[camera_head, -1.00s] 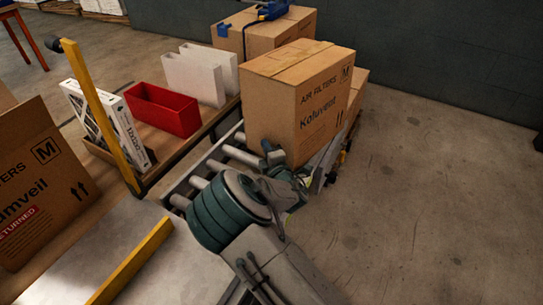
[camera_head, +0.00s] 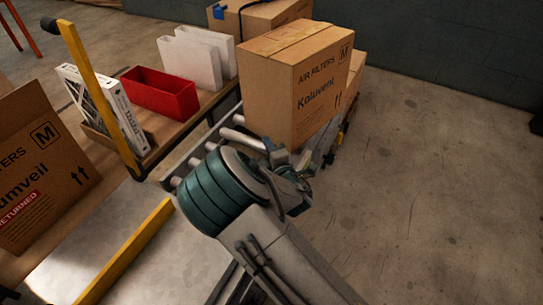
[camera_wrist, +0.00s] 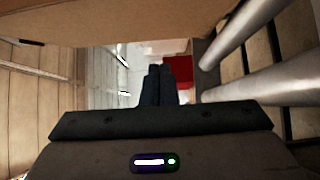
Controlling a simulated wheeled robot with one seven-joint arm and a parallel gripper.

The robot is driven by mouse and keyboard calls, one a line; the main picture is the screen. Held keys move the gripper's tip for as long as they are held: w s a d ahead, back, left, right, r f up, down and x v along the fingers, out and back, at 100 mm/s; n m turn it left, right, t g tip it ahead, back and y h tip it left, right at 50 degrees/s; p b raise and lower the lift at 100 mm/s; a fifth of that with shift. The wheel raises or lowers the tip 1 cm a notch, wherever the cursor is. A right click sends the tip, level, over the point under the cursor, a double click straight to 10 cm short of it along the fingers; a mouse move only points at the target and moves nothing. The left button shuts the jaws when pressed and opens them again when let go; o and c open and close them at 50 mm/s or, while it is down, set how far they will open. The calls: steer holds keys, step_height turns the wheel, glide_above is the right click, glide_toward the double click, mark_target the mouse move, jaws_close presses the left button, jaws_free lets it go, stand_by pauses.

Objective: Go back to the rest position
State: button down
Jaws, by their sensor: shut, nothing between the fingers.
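My gripper (camera_wrist: 157,84) shows in the wrist view with its two dark fingers together and nothing between them. In the head view my arm reaches up from the bottom, and its wrist end is at the near lower side of the Koluveit air filter box (camera_head: 295,85). The fingers are hidden there behind my own arm links. The closed cardboard box stands upright at the far end of the roller conveyor (camera_head: 208,148). I cannot tell whether my gripper touches it. In the wrist view a cardboard surface (camera_wrist: 120,25) spans the top, close to the fingers.
A red bin (camera_head: 158,92), white filters (camera_head: 190,62) and a boxed filter (camera_head: 103,108) stand on a bench at left. A returned box (camera_head: 40,175) is at far left. Yellow rails (camera_head: 95,90) stand close by. More boxes (camera_head: 262,16) are behind. The floor (camera_head: 430,190) at right is clear.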

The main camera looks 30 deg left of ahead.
steer(key=s+d, duration=0.2)
steer(key=s, duration=0.2)
steer(key=w+d+r+m+g+h+p, duration=0.1)
steer(key=w+d+r+m+h+p, duration=0.25)
steer(key=d+r+m, duration=0.35)
steer(key=w+d+r+m+h+p, duration=0.2)
steer(key=d+r+m+h+p, duration=0.15)
steer(key=d, duration=0.55)
steer(key=w+d+r+m+g+h+p, duration=0.1)
steer(key=w+d+r+m+h+p, duration=0.15)
steer(key=d+r+m+p, duration=0.45)
steer(key=s+d+r+m+g+h+p, duration=0.4)
steer(key=s+d+r+m+g+p, duration=0.3)
steer(key=s+d+r, duration=1.3)
steer(key=s+r+m+p, duration=0.1)
steer(key=s+m+p, duration=0.1)
steer(key=s+m, duration=0.1)
steer(key=shift+d+r, duration=0.1)
steer(key=shift+d, duration=0.1)
